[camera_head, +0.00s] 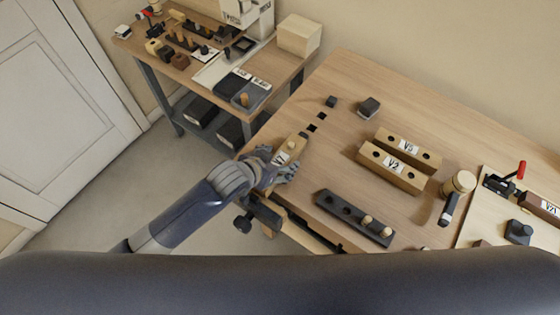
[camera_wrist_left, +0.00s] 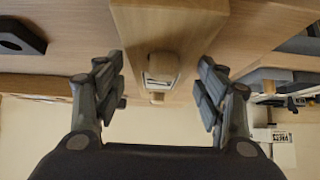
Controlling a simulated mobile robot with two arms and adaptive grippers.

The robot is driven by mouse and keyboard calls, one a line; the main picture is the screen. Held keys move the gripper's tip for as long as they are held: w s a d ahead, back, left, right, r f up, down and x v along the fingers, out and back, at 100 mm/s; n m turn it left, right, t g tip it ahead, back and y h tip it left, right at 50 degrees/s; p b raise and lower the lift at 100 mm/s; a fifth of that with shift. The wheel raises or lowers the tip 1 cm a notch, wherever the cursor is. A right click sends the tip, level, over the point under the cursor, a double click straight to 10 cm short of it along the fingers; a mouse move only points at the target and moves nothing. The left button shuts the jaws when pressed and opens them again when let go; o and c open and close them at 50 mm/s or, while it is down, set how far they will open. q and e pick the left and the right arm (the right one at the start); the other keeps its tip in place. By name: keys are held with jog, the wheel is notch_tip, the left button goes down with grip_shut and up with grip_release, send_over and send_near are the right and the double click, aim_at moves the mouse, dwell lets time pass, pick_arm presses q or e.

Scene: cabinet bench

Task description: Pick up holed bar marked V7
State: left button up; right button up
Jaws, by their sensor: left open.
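A light wooden bar (camera_head: 292,146) lies near the left edge of the bench, with a white label whose marking is too small to read surely. My left gripper (camera_head: 279,167) is at the near end of this bar and partly covers it. In the left wrist view the gripper (camera_wrist_left: 160,95) is open, with its two fingers apart. A wooden bar (camera_wrist_left: 168,25) shows between and beyond the fingers, and I see no contact with it. My right gripper is not in view.
Wooden bars marked V5 (camera_head: 409,146) and V2 (camera_head: 392,166) lie side by side mid-bench. A dark holed bar (camera_head: 340,208) with pegs lies nearer. A mallet (camera_head: 457,190) and a red-handled clamp (camera_head: 505,182) are at right. A second bench (camera_head: 281,70) stands behind left.

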pick_arm(q)
jog(key=shift+x, duration=0.85)
jog(key=shift+s, duration=0.1)
jog(key=c, duration=1.4)
jog(key=shift+o, duration=0.2)
jog(key=shift+r, duration=0.1)
